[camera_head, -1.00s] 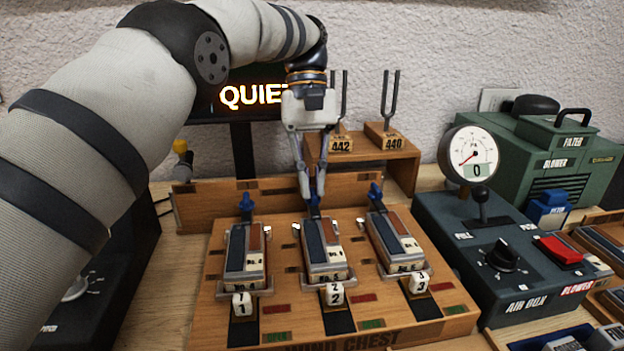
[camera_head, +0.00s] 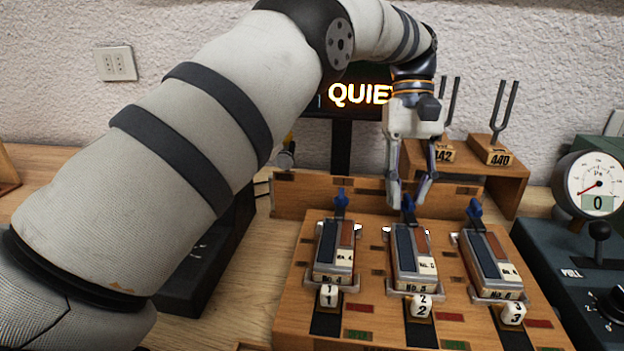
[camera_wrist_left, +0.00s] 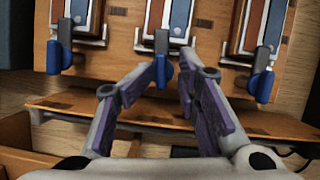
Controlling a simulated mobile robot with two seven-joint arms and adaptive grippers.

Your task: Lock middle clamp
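The middle clamp has a blue lever (camera_head: 408,203) at the back of the block marked 2 (camera_head: 411,262). My left gripper (camera_head: 407,206) comes down over this lever, one finger on each side. In the left wrist view the lever (camera_wrist_left: 162,70) stands between the fingertips of the gripper (camera_wrist_left: 170,66), close to one finger. The fingers look apart; whether either touches the lever I cannot tell. Similar blue levers stand at the left clamp (camera_head: 340,203) and the right clamp (camera_head: 474,210). My right gripper is not in view.
The wooden wind chest (camera_head: 382,312) carries all three blocks. A wooden rail (camera_head: 310,197) runs behind it. Tuning forks (camera_head: 503,110) stand on a shelf behind right. A gauge (camera_head: 592,187) and the dark air box (camera_head: 560,285) are at the right. A sign (camera_head: 358,94) reads QUIET.

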